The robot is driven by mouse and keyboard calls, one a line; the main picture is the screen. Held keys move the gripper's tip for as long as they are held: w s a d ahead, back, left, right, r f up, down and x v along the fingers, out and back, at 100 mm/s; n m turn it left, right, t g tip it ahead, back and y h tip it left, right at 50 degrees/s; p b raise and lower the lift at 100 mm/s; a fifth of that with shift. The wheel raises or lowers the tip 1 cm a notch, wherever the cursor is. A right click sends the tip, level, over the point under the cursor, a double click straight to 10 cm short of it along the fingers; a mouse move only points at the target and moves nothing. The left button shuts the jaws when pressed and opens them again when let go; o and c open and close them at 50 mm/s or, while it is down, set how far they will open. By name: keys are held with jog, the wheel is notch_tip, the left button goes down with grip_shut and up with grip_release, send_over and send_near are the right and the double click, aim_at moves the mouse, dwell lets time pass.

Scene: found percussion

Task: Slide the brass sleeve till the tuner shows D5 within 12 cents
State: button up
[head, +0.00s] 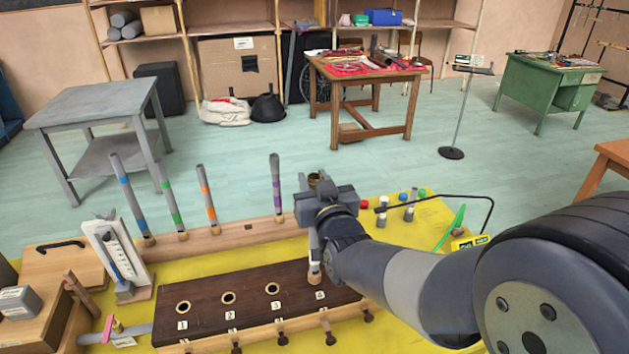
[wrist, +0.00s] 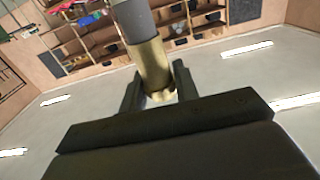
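The brass sleeve (wrist: 152,66) is on the end of a grey pipe (wrist: 134,20) in the wrist view. My gripper (wrist: 157,82) has one finger on each side of the sleeve and looks shut on it. In the head view my gripper (head: 317,200) is at the upper part of the pipe (head: 314,258), and a brass rim (head: 315,178) shows above it.
Pipes with blue (head: 132,198), green (head: 171,200), orange (head: 208,200) and purple (head: 276,188) bands stand in a wooden rail behind the block. A white gauge board (head: 110,255) is at the left. A bent black rod (head: 440,199) and small coloured caps are at the right.

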jog(key=c, duration=0.5)
jog(key=shift+f+b, duration=0.45)
jog(key=shift+b, duration=0.35)
jog(key=o, duration=1)
jog(key=shift+s, duration=0.1)
jog(key=b+v, duration=0.2)
jog(key=v, duration=0.8)
jog(key=shift+s, duration=0.35)
jog(key=shift+w+d, duration=0.1)
